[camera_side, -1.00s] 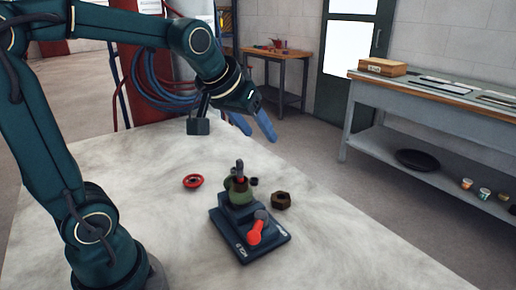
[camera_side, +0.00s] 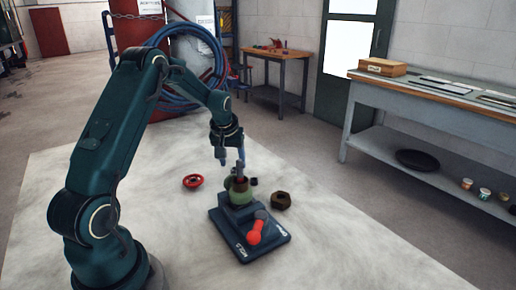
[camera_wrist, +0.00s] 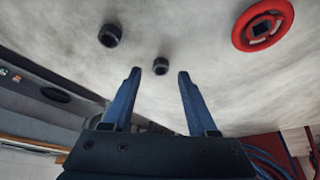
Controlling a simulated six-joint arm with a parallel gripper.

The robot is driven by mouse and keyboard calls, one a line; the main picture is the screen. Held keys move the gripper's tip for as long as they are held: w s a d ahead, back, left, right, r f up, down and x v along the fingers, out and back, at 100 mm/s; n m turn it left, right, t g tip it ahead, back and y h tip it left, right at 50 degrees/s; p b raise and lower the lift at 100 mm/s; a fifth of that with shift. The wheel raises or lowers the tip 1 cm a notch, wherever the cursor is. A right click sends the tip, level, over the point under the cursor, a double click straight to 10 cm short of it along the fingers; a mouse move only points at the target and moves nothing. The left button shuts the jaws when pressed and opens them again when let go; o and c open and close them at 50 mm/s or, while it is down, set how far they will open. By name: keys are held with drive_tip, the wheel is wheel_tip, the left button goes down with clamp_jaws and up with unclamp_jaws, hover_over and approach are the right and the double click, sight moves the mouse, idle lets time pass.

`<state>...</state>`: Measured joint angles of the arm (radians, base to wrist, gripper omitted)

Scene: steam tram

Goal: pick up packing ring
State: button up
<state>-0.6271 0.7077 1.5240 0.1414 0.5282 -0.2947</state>
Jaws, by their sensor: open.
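My gripper (camera_side: 230,155) is open and empty, fingers pointing down above and behind the valve. Its two blue fingers also show in the wrist view (camera_wrist: 159,73).
The valve stands on a dark blue base (camera_side: 262,252) with a red-ended handle (camera_side: 254,233).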

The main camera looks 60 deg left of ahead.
sight(234, 170)
drive_tip(key=shift+x, duration=1.4)
clamp_jaws()
